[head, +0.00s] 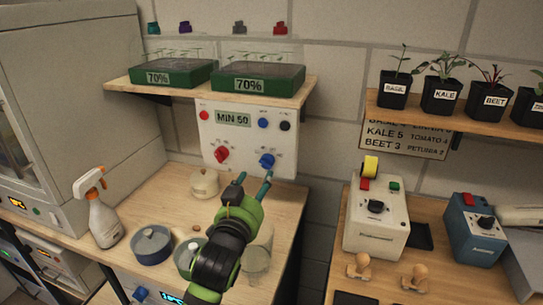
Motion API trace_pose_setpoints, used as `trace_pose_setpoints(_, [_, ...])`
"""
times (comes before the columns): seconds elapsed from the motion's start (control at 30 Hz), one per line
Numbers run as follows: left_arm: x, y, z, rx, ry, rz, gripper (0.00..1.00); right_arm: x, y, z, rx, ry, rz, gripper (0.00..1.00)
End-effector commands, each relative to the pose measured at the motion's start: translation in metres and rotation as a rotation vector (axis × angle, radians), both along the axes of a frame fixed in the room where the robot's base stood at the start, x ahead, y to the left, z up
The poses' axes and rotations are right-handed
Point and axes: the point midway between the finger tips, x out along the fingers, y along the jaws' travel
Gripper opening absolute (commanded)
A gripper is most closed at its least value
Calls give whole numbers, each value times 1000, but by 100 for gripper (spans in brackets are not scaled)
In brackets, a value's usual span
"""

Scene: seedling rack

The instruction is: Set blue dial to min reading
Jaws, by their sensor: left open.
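A white control panel (207,138) is on the wall under the shelf. Its blue dial (266,160) is at the lower right of the panel, with scale marks too small to read. A sign on the panel (232,118) reads "MIN 50". A red dial (221,154) sits to the left of the blue one. My left gripper (254,176) is open, with its two teal-tipped fingers pointing up toward the panel, just below the blue dial. Whether a fingertip touches the dial I cannot tell. My right gripper is not in view.
A shelf with two green seedling trays (160,78) marked 70% hangs above the panel. A spray bottle (100,215), a lidded blue pot (152,244) and a cream pot (204,183) stand on the left bench. A gap separates it from the right bench, which holds a white device (376,230).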

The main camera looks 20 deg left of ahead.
Motion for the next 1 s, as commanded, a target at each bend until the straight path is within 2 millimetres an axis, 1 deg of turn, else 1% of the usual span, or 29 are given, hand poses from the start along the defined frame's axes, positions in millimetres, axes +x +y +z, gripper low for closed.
trace_pose_setpoints(0.07, [1,0,1,1,-4,0,57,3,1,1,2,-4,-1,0])
trace_pose_setpoints(0.13, [5,0,2,2,-5,-1,57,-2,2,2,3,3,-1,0])
trace_pose_setpoints(0.23, [16,0,3,2,-4,1,57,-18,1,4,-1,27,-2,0])
trace_pose_setpoints(0.33, [31,1,4,2,-4,1,57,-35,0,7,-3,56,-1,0])
trace_pose_setpoints(0.4, [41,1,4,1,-4,1,57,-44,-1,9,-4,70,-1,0])
trace_pose_setpoints(0.47, [50,1,3,1,-3,1,57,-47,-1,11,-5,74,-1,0])
trace_pose_setpoints(0.57, [60,2,2,1,-3,1,57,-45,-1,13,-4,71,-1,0])
trace_pose_setpoints(0.7, [69,2,1,1,-3,1,57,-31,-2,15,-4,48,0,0])
trace_pose_setpoints(0.83, [71,2,1,1,-3,1,57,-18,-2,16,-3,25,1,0])
trace_pose_setpoints(1.0, [71,2,1,0,-3,1,57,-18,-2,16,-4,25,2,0])
